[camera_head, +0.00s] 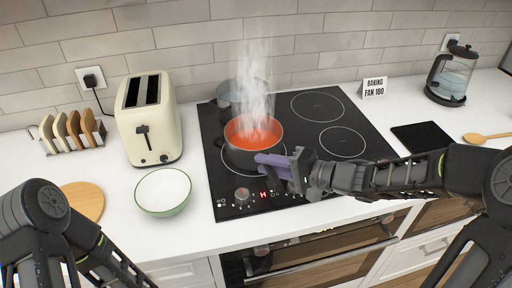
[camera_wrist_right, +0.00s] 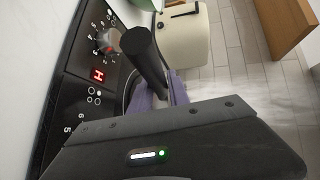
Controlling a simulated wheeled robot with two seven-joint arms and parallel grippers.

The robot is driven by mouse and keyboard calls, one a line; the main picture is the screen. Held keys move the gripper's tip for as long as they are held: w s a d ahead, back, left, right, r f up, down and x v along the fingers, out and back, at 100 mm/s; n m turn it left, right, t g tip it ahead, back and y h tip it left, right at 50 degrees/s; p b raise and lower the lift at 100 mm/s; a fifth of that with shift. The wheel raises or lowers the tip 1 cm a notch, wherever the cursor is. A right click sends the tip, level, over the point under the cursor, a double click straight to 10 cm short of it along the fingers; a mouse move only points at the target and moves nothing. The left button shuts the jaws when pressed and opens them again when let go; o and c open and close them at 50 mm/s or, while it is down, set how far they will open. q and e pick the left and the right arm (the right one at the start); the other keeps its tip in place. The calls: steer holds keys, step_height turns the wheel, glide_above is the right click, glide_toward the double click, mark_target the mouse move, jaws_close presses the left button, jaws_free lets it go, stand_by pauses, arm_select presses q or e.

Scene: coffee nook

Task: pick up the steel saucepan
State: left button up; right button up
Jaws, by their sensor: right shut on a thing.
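The steel saucepan (camera_head: 246,156) stands on the front left zone of the black cooktop, full of red soup that steams heavily. My right gripper (camera_head: 268,163) is at its front right side, its purple fingers shut on the pan's handle. In the right wrist view the black handle (camera_wrist_right: 146,60) passes between the purple fingers (camera_wrist_right: 160,97), its end sticking out. The head view hides most of the handle behind the fingers. The pan appears to rest on the cooktop. My left arm shows at the lower left; its gripper is out of view.
A second pot (camera_head: 229,94) stands behind, partly veiled by steam. The cooktop (camera_head: 297,140) shows a red H. Left are a cream toaster (camera_head: 147,130), a green-rimmed bowl (camera_head: 163,191) and a toast rack (camera_head: 72,133). A sign (camera_head: 374,87) and kettle (camera_head: 451,76) stand at the right.

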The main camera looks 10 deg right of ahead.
jaws_close()
stand_by(0.7)
steer(key=shift+r, duration=0.15)
steer(key=shift+r, duration=0.1)
step_height(320, 180, up, 10)
steer(key=shift+f+p, duration=0.1)
steer(key=shift+p, duration=1.05)
